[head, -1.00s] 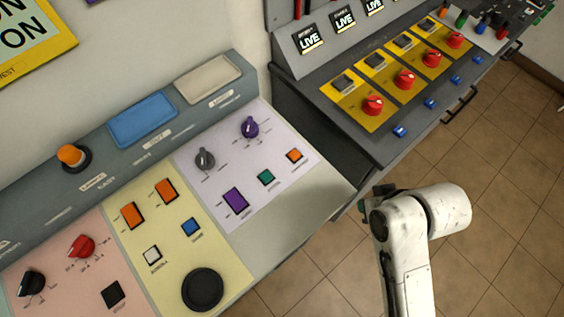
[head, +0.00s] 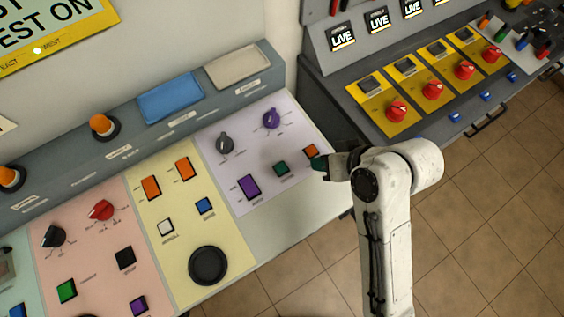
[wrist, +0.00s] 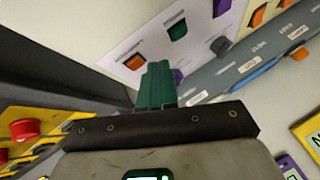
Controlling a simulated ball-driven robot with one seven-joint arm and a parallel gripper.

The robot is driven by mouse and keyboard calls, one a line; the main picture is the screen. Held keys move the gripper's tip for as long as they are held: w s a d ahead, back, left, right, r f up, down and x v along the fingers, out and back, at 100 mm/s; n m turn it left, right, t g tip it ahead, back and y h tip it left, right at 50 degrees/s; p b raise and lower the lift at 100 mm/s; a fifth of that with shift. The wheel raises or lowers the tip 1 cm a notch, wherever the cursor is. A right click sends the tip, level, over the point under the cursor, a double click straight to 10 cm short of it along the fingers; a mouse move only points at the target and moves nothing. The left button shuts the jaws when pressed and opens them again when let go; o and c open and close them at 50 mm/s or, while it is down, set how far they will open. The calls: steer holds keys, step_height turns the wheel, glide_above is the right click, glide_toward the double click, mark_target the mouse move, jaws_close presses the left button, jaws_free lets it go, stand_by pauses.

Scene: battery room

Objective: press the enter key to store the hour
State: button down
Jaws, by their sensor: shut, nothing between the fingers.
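The lavender panel (head: 215,190) carries an orange square key (head: 311,151), a green square key (head: 281,168) and a purple key (head: 249,187). Their labels are too small to read, so I cannot tell which one is enter. My gripper (head: 318,165) is at the panel's right edge, close beside the orange key, and its fingers are together with nothing between them. In the wrist view its green fingertips (wrist: 157,82) point toward the panel, with the orange key (wrist: 135,61) just left of them and the green key (wrist: 177,31) beyond. I see no clear contact.
A grey knob (head: 225,143) and a purple knob (head: 271,118) stand on the same panel. A yellow panel (head: 180,230) with a black round knob (head: 208,265) lies to the left. A dark console with red knobs (head: 397,111) stands at right. Tiled floor shows below.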

steer(key=w+a+r+n+y, duration=0.1)
steer(key=a+r+y, duration=0.1)
steer(key=a+r, duration=0.3)
steer(key=a, duration=0.3)
steer(key=shift+w+n+g+p, duration=0.4)
steer(key=shift+f, duration=0.1)
steer(key=b, duration=0.6)
glide_above(285, 169)
step_height(285, 169, down, 6)
steer(key=shift+f, duration=1.35)
steer(key=shift+f, duration=0.1)
steer(key=shift+f, duration=0.3)
